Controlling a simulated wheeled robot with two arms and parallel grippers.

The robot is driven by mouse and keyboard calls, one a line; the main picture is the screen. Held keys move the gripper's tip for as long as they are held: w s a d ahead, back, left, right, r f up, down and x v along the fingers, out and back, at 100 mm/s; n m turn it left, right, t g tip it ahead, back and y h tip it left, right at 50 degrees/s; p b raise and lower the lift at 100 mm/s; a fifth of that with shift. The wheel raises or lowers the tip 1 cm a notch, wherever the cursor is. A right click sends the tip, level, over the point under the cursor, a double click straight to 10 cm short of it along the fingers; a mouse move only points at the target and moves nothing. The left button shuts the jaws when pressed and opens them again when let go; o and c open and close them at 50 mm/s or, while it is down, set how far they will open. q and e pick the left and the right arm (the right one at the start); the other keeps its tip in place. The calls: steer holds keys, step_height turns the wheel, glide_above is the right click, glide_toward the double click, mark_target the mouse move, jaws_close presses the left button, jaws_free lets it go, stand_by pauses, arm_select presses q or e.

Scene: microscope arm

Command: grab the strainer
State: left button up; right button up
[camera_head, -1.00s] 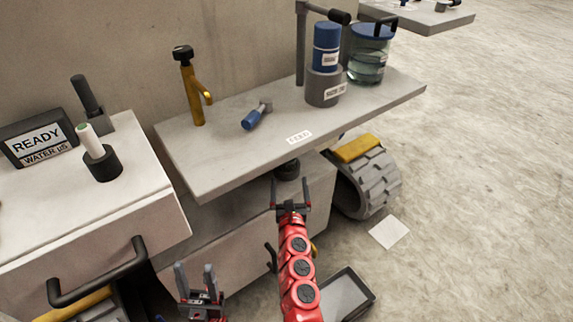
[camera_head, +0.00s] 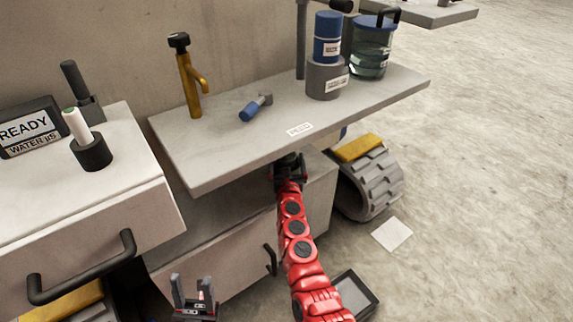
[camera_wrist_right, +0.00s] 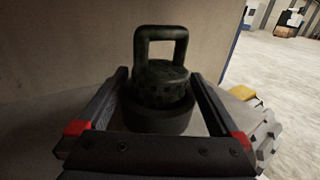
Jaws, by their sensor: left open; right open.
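The strainer (camera_wrist_right: 160,85), a dark mesh cylinder with a squared loop handle and a wider black base, stands upright in the right wrist view. My right gripper (camera_head: 289,163) reaches under the front edge of the shelf in the head view, where it mostly hides the strainer. In the right wrist view, its open fingers lie on either side of the strainer, with no clear contact visible. My left gripper (camera_head: 192,287) is open and empty at the bottom of the head view, away from the strainer.
A pale shelf (camera_head: 230,155) overhangs my right gripper and holds a yellow tap (camera_head: 190,85), a blue-handled tool (camera_head: 250,111), a blue-topped cylinder (camera_head: 326,85) and a water jar (camera_head: 371,60). A tracked wheel (camera_head: 372,185) is close on the right. A black-handled drawer cabinet (camera_head: 100,225) stands left.

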steer(key=c, duration=1.4)
steer(key=shift+r, duration=0.1)
